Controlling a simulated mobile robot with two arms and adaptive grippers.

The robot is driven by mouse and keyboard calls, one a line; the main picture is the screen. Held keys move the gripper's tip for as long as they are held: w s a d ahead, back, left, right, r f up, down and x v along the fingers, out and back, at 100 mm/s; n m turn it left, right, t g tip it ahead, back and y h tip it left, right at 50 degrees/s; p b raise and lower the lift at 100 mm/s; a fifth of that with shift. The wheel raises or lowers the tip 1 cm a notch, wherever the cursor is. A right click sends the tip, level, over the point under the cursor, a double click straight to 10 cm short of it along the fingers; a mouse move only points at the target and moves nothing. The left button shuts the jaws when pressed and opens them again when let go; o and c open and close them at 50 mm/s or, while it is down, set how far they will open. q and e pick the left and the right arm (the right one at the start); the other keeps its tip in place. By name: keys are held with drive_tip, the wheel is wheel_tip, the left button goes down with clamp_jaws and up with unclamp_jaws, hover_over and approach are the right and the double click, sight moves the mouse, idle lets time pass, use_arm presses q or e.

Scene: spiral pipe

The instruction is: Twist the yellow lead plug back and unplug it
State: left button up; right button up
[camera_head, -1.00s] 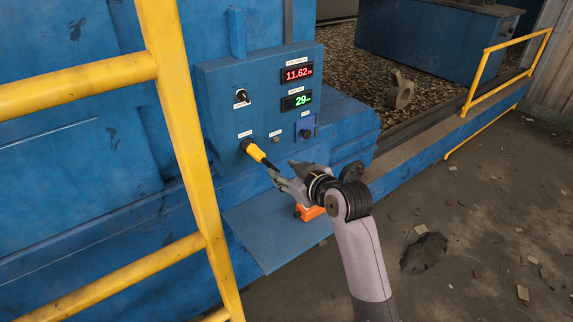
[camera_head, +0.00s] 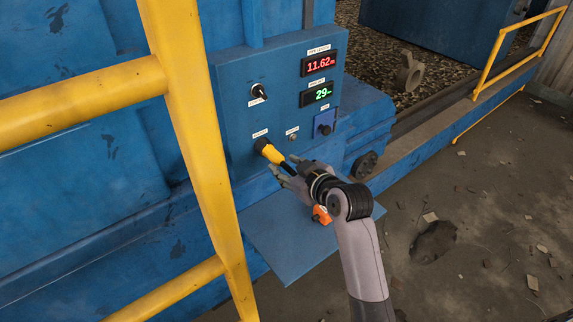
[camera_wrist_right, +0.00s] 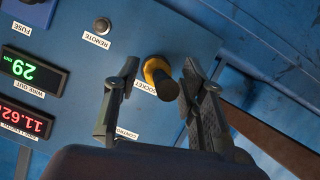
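The yellow lead plug (camera_head: 268,151) sits in the socket low on the blue control panel, with its dark rear end pointing out toward my right gripper. My right gripper (camera_head: 283,165) is just in front of the panel at the plug's rear end. In the right wrist view the plug (camera_wrist_right: 156,72) lies between the two spread fingers of my right gripper (camera_wrist_right: 160,66). Its dark end is close to the right-hand finger; I cannot tell whether they touch. The gripper is open. My left gripper is not in view.
The panel (camera_head: 235,120) carries a black knob (camera_head: 259,91), red and green displays and a fuse (camera_head: 324,124). A blue shelf (camera_head: 285,245) juts out below, with an orange object (camera_head: 321,214) partly behind my arm. A yellow railing (camera_head: 190,110) stands at the left.

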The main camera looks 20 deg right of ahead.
drive_tip(key=shift+s, duration=0.1)
drive_tip(key=shift+c, duration=0.5)
drive_tip(key=c, duration=0.6)
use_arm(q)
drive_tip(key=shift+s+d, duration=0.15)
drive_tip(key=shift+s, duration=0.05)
use_arm(e)
drive_tip(key=shift+r, duration=0.1)
clamp_jaws()
